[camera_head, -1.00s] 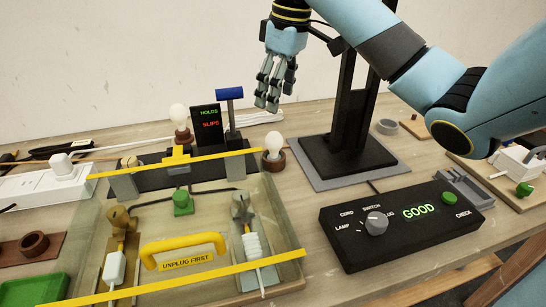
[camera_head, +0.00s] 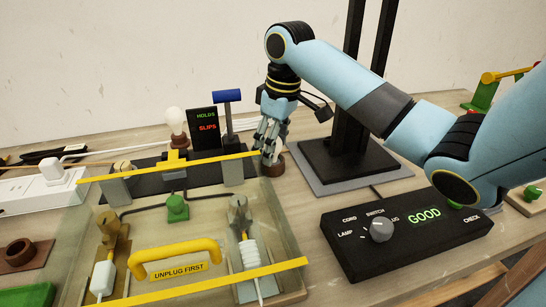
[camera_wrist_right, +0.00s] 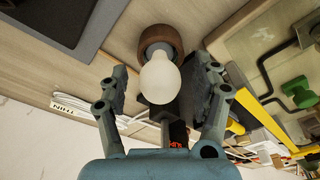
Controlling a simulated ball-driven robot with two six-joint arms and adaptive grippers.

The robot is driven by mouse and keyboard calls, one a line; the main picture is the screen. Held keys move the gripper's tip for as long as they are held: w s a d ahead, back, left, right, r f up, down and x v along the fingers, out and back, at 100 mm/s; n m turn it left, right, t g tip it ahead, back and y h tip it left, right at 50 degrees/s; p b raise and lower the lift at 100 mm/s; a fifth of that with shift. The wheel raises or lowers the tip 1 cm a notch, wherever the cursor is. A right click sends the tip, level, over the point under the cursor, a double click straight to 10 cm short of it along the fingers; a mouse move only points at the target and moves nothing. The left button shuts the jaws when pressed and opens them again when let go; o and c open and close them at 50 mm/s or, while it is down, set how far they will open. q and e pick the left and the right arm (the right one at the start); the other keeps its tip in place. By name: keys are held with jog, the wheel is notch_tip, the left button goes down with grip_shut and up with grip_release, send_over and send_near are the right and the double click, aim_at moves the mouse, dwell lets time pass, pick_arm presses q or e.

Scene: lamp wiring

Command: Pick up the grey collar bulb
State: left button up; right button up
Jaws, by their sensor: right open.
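The bulb (camera_wrist_right: 160,80) has a frosted white globe and a grey collar, and sits in a round brown holder (camera_wrist_right: 158,42) in the right wrist view. My right gripper (camera_wrist_right: 162,88) is open, with its fingers on either side of the bulb and visible gaps to it. In the head view my right gripper (camera_head: 268,145) reaches down over the brown holder (camera_head: 272,166), and its fingers mostly hide the bulb. Another white bulb (camera_head: 174,120) stands further left in a reddish-brown socket. My left gripper is not in view.
A display reading HOLDS and SLIPS (camera_head: 203,125) and a blue-topped post (camera_head: 229,112) stand left of my right gripper. A clear cover with a yellow handle (camera_head: 176,248) lies in front. A black control box (camera_head: 405,238) shows GOOD. A dark stand (camera_head: 352,160) rises to the right.

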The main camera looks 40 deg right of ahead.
jog(key=shift+f, duration=0.2)
jog(key=shift+c, duration=0.2)
grip_shut()
jog(key=shift+r, duration=0.15)
jog(key=shift+r, duration=0.5)
jog(key=r, duration=0.3)
jog(key=shift+s+d+r, duration=0.2)
jog(key=shift+s+d, duration=0.05)
jog(key=shift+s, duration=0.05)
jog(key=s+d+r+p, duration=0.2)
jog(key=s+d+r, duration=0.2)
jog(key=s, duration=0.6)
jog(key=shift+d+r+p, duration=0.15)
jog(key=shift+r+p, duration=0.15)
jog(key=shift+r, duration=0.85)
